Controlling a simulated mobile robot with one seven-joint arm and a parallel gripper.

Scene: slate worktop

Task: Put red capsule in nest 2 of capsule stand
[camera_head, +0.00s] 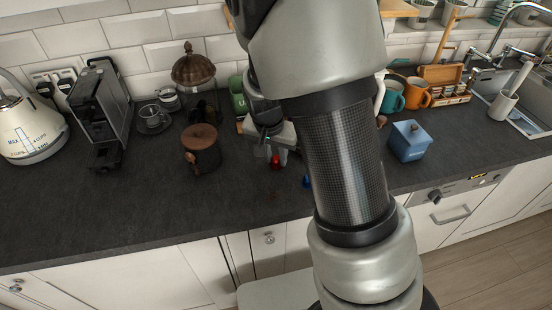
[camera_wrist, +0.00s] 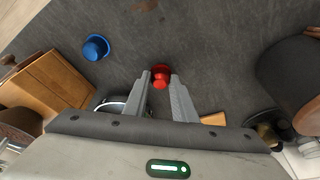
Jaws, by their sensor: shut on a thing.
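The red capsule (camera_wrist: 160,83) sits between the tips of my gripper (camera_wrist: 161,82), which is shut on it, in the wrist view. In the head view the red capsule (camera_head: 275,161) shows just below my gripper (camera_head: 271,150), low over the dark worktop. I cannot tell whether it touches the worktop. A wooden block-like thing (camera_wrist: 45,85) at the left of the wrist view may be the capsule stand; I see no nests on it. In the head view my arm hides that area.
A blue capsule (camera_wrist: 96,47) stands on the worktop near the wooden thing; it also shows in the head view (camera_head: 307,181). A dark canister with a wooden lid (camera_head: 203,150) stands left of my gripper. A blue box (camera_head: 409,141) stands right of my arm. The front worktop is clear.

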